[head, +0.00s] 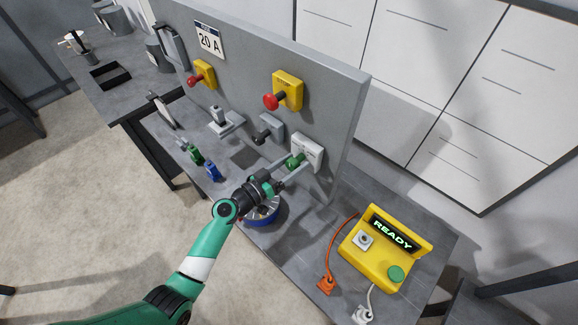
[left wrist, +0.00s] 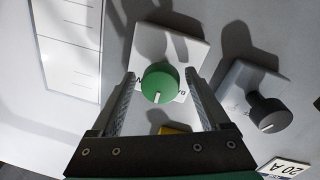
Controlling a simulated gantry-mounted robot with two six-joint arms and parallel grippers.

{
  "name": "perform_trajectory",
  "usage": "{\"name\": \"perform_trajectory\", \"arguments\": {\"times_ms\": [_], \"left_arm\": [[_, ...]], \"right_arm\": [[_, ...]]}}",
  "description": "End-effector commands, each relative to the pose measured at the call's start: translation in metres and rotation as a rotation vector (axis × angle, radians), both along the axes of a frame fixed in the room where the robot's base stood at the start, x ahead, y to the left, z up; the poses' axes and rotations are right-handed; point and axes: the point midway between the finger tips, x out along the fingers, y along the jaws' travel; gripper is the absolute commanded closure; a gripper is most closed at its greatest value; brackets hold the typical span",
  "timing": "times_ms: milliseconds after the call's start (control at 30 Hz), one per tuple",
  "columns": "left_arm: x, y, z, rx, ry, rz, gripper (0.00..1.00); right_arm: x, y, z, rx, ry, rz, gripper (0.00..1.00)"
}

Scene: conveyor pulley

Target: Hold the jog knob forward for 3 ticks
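A green rotary knob (head: 295,160) on a white plate (head: 310,148) sits on the grey upright panel. It also shows in the left wrist view (left wrist: 159,83), with a white pointer mark towards the bottom of the picture and small lettering partly hidden around it. A black knob on a grey plate (head: 265,133) is beside it. No readable label tells which is the jog knob. My left gripper (head: 286,168) is at the green knob. Its fingers (left wrist: 160,85) are open on either side of the knob, with a gap on both sides. My right gripper is in neither view.
A yellow box (head: 366,258) with a READY display (head: 393,234) and a green button (head: 396,273) stands on the bench at right, with orange and white plugs near it.

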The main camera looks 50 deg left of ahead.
Motion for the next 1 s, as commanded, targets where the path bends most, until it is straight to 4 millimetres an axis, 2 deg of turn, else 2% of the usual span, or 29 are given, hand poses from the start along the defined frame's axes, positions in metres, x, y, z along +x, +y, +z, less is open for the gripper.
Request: {"name": "perform_trajectory", "arguments": {"times_ms": [267, 800, 1000], "left_arm": [[-0.002, 0.001, -0.001, 0.002, 0.002, 0.002, 0.21], [-0.062, 0.004, -0.002, 0.004, 0.003, 0.004, 0.21], [-0.071, 0.003, -0.001, 0.004, 0.001, 0.002, 0.21]], "right_arm": [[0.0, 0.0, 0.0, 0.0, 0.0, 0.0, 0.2], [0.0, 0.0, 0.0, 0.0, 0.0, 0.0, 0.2], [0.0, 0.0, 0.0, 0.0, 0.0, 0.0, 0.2]]}}
